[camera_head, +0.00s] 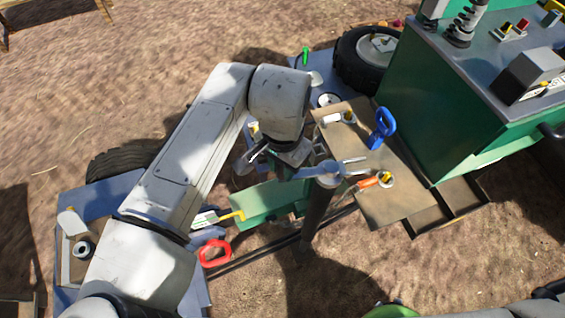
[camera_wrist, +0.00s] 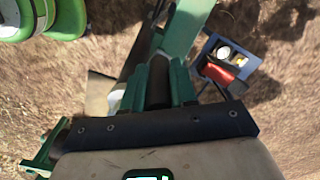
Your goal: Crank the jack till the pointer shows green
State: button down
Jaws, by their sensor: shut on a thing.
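My gripper (camera_wrist: 158,84) shows in the wrist view as two green fingers shut on a dark round bar (camera_wrist: 133,88), which looks like the jack's crank handle. In the head view the gripper (camera_head: 290,158) is partly hidden under my wrist, close to the jack. The jack's dark upright post (camera_head: 315,212) stands below a grey-blue forked top (camera_head: 328,169), beside a green beam (camera_head: 262,203). The join of handle and jack is hidden. I cannot make out the pointer or its reading.
A red ring (camera_head: 215,253) and blue panels lie left. Bare ground (camera_head: 400,270) is open in front.

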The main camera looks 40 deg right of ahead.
jog(key=w+d+m+b, duration=0.1)
jog(key=w+d+m, duration=0.4)
jog(key=m, duration=0.2)
jog(key=shift+d+m, duration=0.2)
jog(key=shift+m, duration=0.1)
dwell(0.5)
dwell(0.4)
jog(key=c, duration=0.9)
grip_release()
notch_tip(320, 180, up, 11)
jog(key=b, duration=0.2)
jog(key=shift+f, duration=0.1)
